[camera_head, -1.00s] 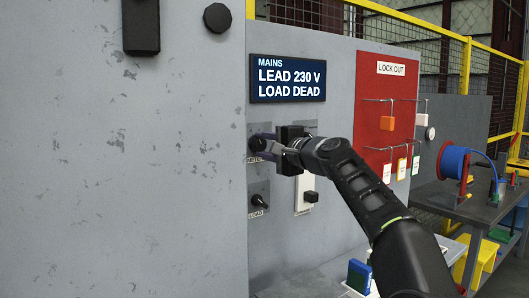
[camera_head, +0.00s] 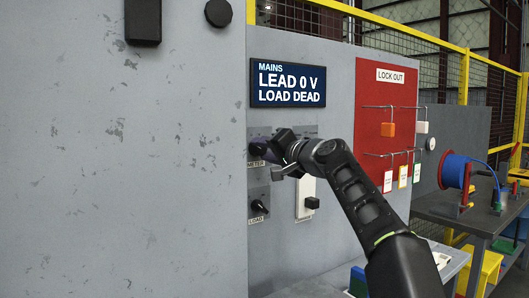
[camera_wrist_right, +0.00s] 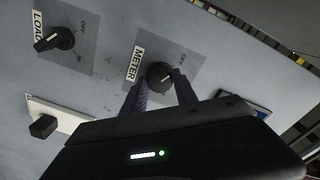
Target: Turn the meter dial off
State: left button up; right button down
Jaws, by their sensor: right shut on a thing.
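The meter dial (camera_wrist_right: 159,76) is a round black knob on a grey plate labelled METER and OFF, on the grey panel. My right gripper (camera_wrist_right: 160,84) is shut on it, one finger on each side. In the head view the gripper (camera_head: 262,150) covers most of the dial. The display (camera_head: 288,82) above reads MAINS, LEAD 0 V, LOAD DEAD. The load dial (camera_head: 259,207) sits below the meter dial, and also shows in the right wrist view (camera_wrist_right: 55,39). My left gripper is not in view.
A white switch plate with a black handle (camera_head: 312,203) is right of the load dial. A red lockout board (camera_head: 374,132) with hanging tags is further right. A dark bench (camera_head: 440,207) bears a blue cable reel (camera_head: 453,170). A large grey panel (camera_head: 100,200) fills the left.

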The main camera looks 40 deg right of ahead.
jog(key=shift+f, duration=0.15)
jog(key=c, duration=1)
grip_release()
jog(key=shift+o, duration=0.2)
jog(key=shift+s+b, duration=0.3)
jog(key=shift+s, duration=0.25)
jog(key=s+b, duration=0.2)
jog(key=s, duration=0.4)
jog(key=shift+s+a+r, duration=0.15)
jog(key=shift+s+r, duration=0.05)
jog(key=shift+s, duration=0.1)
